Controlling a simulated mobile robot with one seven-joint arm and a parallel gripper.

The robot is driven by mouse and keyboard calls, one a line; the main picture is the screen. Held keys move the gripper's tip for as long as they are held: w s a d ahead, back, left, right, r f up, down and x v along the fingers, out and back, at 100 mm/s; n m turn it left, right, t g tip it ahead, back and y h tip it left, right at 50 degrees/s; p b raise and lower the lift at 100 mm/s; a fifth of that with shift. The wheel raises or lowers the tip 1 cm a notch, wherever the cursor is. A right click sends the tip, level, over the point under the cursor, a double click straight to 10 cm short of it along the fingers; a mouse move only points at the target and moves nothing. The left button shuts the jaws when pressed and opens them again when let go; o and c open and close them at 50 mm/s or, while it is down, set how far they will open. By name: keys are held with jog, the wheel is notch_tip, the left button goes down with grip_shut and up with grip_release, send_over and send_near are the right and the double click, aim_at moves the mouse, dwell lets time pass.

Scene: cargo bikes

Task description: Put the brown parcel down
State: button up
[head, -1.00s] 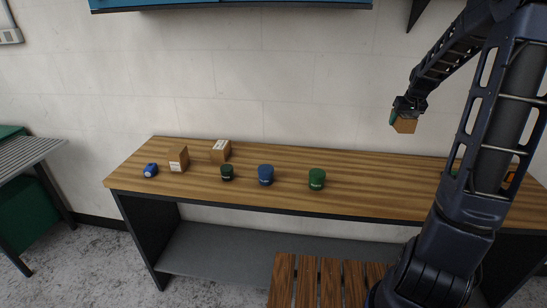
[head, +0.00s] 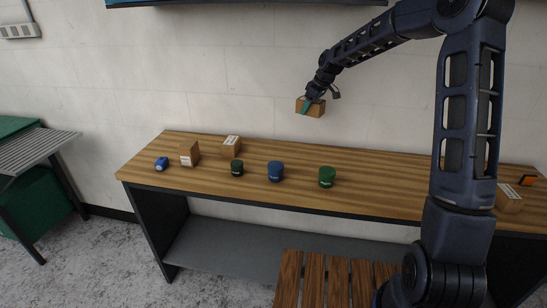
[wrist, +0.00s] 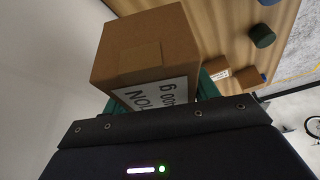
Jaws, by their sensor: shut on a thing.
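My gripper (head: 311,100) is shut on a brown parcel (head: 313,107) and holds it in the air above the wooden bench top (head: 400,192), near the wall. In the wrist view the held parcel (wrist: 146,45) shows a white label with dark print, partly hidden by the gripper. Two other brown boxes stand at the left of the bench: one with a label low on its front (head: 190,153) and one behind it with a label on top (head: 231,146). Another brown box (head: 508,199) shows at the right, partly hidden behind my arm.
A small blue item (head: 162,163), a dark green tin (head: 237,167), a blue tin (head: 275,171) and a green tin (head: 327,176) stand in a loose row on the bench. An orange-and-black item (head: 527,180) lies at the far right.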

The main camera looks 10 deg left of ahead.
jog(key=s+a+n+g, duration=0.2)
jog(key=s+a+n, duration=0.25)
jog(key=a, duration=1.05)
send_near(269, 155)
jog(key=x, duration=0.6)
jog(key=shift+s+f, duration=0.1)
jog(key=shift+f, duration=0.1)
jog(key=o, duration=1.3)
